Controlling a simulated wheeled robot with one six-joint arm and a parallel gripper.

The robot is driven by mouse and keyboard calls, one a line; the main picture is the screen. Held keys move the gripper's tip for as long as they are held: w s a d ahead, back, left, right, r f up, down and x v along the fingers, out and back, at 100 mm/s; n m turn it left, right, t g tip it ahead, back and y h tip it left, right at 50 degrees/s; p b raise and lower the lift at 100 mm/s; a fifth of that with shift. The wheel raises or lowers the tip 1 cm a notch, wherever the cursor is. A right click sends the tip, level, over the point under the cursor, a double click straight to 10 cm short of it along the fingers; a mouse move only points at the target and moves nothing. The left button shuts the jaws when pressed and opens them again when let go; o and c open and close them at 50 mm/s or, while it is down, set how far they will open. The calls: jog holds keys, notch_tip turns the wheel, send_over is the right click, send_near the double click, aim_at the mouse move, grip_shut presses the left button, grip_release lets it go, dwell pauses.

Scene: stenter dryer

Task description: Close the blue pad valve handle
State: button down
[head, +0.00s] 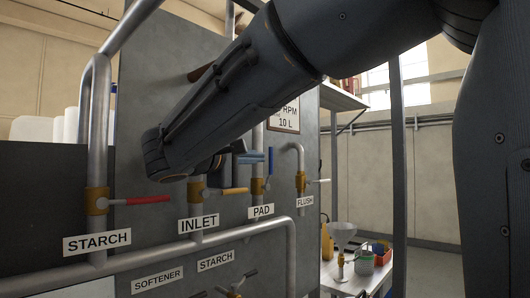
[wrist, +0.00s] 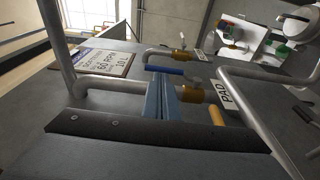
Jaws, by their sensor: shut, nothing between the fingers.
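The blue pad valve handle (head: 271,160) stands upright, in line with its pipe, above the PAD label (head: 262,211). In the wrist view the blue handle (wrist: 164,70) lies across the picture beside its brass valve body (wrist: 190,93). My gripper (head: 251,157) is shut and empty, just left of the handle in the head view. In the wrist view the closed fingers (wrist: 160,84) end right by the handle; I cannot tell whether they touch it. My arm hides the upper part of the pad pipe in the head view.
The orange inlet handle (head: 235,191) sticks out sideways left of the pad valve. The red starch handle (head: 148,200) is further left. The flush valve (head: 300,181) is close on the right. A white cart (head: 345,277) with containers stands beyond the panel.

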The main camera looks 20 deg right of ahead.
jog(key=shift+p+x, duration=0.65)
jog(key=shift+x, duration=1.1)
